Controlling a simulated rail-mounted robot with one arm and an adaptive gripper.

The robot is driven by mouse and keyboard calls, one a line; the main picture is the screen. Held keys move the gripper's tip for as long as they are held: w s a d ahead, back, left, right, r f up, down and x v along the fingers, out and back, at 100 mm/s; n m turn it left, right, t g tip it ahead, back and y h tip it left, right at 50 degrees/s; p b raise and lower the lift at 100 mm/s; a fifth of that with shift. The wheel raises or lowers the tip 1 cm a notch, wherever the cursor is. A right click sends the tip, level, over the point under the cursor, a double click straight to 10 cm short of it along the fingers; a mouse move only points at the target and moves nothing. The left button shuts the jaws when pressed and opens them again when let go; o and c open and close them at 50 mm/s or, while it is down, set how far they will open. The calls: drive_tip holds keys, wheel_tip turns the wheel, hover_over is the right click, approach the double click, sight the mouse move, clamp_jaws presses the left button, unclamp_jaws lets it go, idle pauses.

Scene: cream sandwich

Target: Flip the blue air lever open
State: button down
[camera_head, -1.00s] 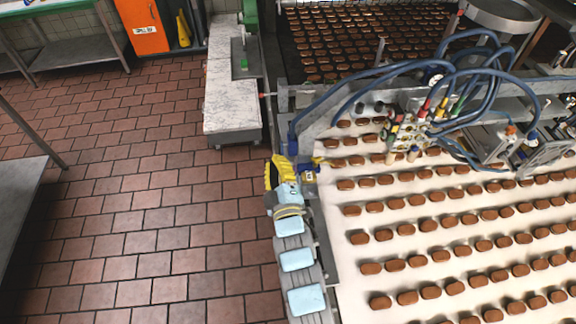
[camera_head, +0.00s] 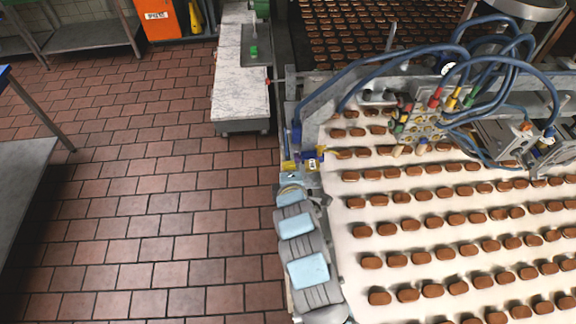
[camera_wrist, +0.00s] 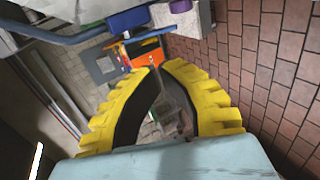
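The blue valve part (camera_head: 310,156), which I take to be the air lever, sits at the left edge of the conveyor, beside a small yellow piece. In the wrist view a dark blue block (camera_wrist: 128,20) shows at the top centre; its exact lever position is unclear. My gripper (camera_head: 292,165) is just left of the valve part and partly overlaps it in the head view. In the wrist view its yellow fingers (camera_wrist: 159,67) arch inward, with tips almost meeting and nothing seen between them. The blue block lies beyond the tips, apart from them.
A conveyor (camera_head: 345,225) with rows of brown cookies lies to the right. Blue hoses (camera_head: 400,62) arch over a nozzle head (camera_head: 420,128). A marble-topped table (camera_head: 238,85) stands behind on the left. The tiled floor (camera_head: 160,200) is clear.

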drive_tip(key=p+x, duration=0.2)
drive_tip(key=x, duration=1)
drive_tip(key=shift+w+p, duration=0.15)
drive_tip(key=shift+p, duration=0.15)
drive_tip(key=shift+a, duration=0.1)
